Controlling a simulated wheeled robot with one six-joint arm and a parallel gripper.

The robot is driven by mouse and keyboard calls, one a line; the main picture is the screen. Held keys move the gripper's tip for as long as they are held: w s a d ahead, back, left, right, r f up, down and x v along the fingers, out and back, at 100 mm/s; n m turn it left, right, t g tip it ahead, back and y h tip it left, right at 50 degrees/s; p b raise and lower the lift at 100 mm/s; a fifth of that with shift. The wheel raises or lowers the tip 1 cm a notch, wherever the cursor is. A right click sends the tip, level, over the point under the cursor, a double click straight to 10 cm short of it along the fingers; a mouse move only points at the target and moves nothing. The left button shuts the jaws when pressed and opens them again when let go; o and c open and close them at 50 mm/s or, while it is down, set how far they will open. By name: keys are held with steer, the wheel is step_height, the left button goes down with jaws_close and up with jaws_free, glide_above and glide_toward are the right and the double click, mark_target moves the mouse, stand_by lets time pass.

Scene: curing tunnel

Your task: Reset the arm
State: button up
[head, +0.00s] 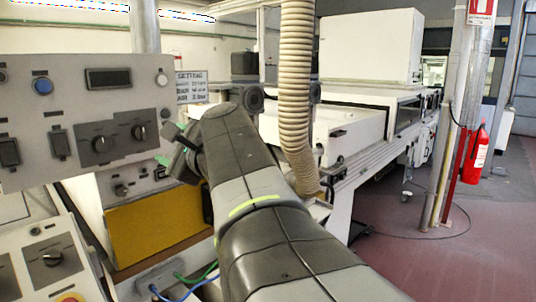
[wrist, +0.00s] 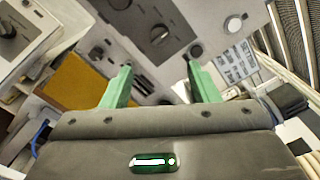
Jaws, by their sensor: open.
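My gripper (wrist: 158,86) shows in the wrist view with its two green fingers spread apart and nothing between them. It faces a grey control panel with knobs (wrist: 158,38). In the head view my arm reaches forward from the lower right, and my gripper (head: 168,155) is partly hidden behind the wrist, just right of the same control panel (head: 80,110). I cannot tell from these views whether the fingers touch the panel.
A yellow panel (head: 157,228) is below the gripper. A ribbed hose (head: 296,85) hangs close to the right of my arm. The white tunnel machine (head: 370,45) stands behind.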

mark_target(145, 134)
steer(key=p+x, duration=0.1)
steer(key=x, duration=1.2)
steer(key=shift+a+p, duration=0.15)
steer(key=shift+p, duration=0.2)
